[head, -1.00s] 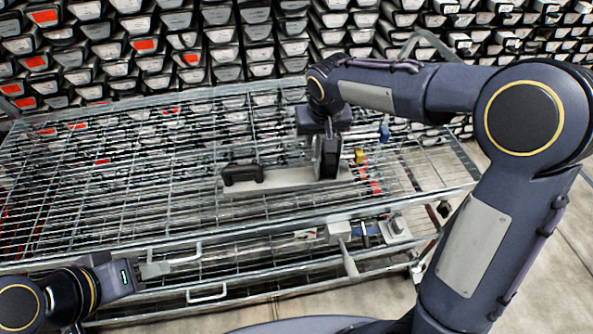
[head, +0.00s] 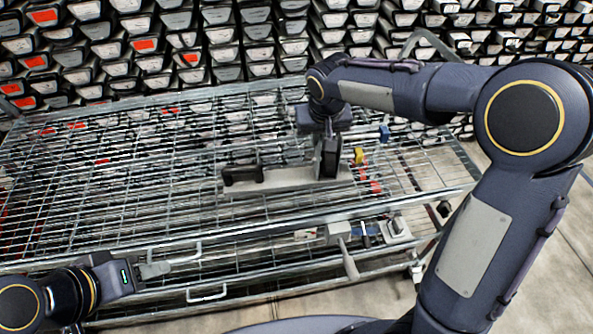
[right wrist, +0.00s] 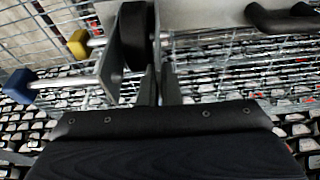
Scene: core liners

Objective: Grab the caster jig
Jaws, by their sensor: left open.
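The caster jig (head: 283,181) is a long pale grey plate lying on the wire mesh cart top, with a black handle at its left end and an upright bracket with a black wheel at its right end. My right gripper (head: 322,139) points down over the bracket. In the right wrist view, the jig's bracket (right wrist: 120,60) and wheel stand just past the fingertips (right wrist: 159,72). The fingers are close together, with a thin upright plate of the bracket between them. My left gripper (head: 157,270) is open and empty by the cart's front left edge.
The wire mesh cart (head: 110,205) has a raised front rail and a lower shelf. A mallet (head: 345,250) and a grey block (head: 396,230) lie near its front right. Blue and yellow ends (head: 359,155) show beside the bracket. Racks of stacked core liners (head: 200,40) fill the back.

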